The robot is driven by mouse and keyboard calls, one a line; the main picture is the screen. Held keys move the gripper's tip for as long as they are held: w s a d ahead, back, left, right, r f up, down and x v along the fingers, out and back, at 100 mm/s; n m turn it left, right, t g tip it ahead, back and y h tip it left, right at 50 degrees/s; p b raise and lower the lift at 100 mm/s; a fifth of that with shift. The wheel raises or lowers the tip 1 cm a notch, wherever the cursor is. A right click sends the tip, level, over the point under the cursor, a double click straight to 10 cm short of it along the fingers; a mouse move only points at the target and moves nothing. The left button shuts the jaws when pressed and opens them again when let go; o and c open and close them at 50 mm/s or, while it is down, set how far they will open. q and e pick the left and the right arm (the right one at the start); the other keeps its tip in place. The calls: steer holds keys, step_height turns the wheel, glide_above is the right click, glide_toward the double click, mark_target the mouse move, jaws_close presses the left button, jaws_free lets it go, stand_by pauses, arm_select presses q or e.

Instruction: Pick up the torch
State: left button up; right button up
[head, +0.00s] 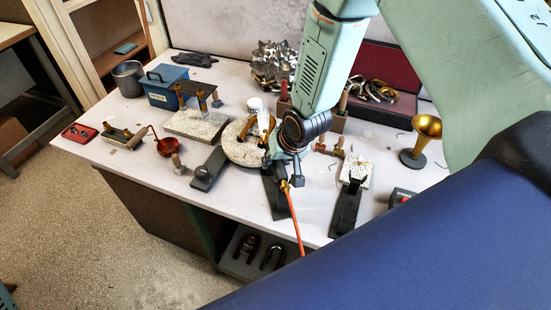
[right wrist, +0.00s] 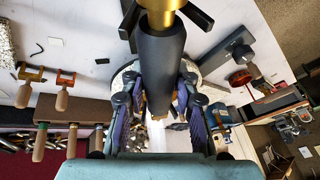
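The torch has a dark tapered handle (right wrist: 160,65) with a brass part (right wrist: 162,10) at its upper end in the right wrist view. In the head view its brass part (head: 284,186) shows below my right gripper (head: 290,165), with an orange hose hanging from it. In the right wrist view the fingers of my right gripper (right wrist: 160,98) stand on both sides of the handle. I cannot tell whether they press on it. A dark stand (head: 278,202) lies under the torch, partly hidden. My left gripper is not in view.
A round pale block (head: 239,150) sits close behind the gripper. A brass bell (head: 426,130) stands at the right. A second dark stand (head: 345,212), a blue box (head: 166,88) and a red ladle (head: 168,148) share the bench. The front left edge is clear.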

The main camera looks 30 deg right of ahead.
steer(key=shift+w+f, duration=0.15)
steer(key=shift+w, duration=0.05)
steer(key=shift+c, duration=1.3)
steer(key=shift+s+d, duration=0.1)
steer(key=shift+d, duration=0.05)
jaws_close()
steer(key=shift+r, duration=0.2)
steer(key=shift+w+r, duration=0.2)
steer(key=shift+r, duration=0.35)
step_height(320, 180, up, 9)
steer(key=shift+s+f, duration=0.1)
steer(key=shift+f, duration=0.1)
steer(key=shift+s+r, duration=0.15)
steer(key=shift+r, duration=0.05)
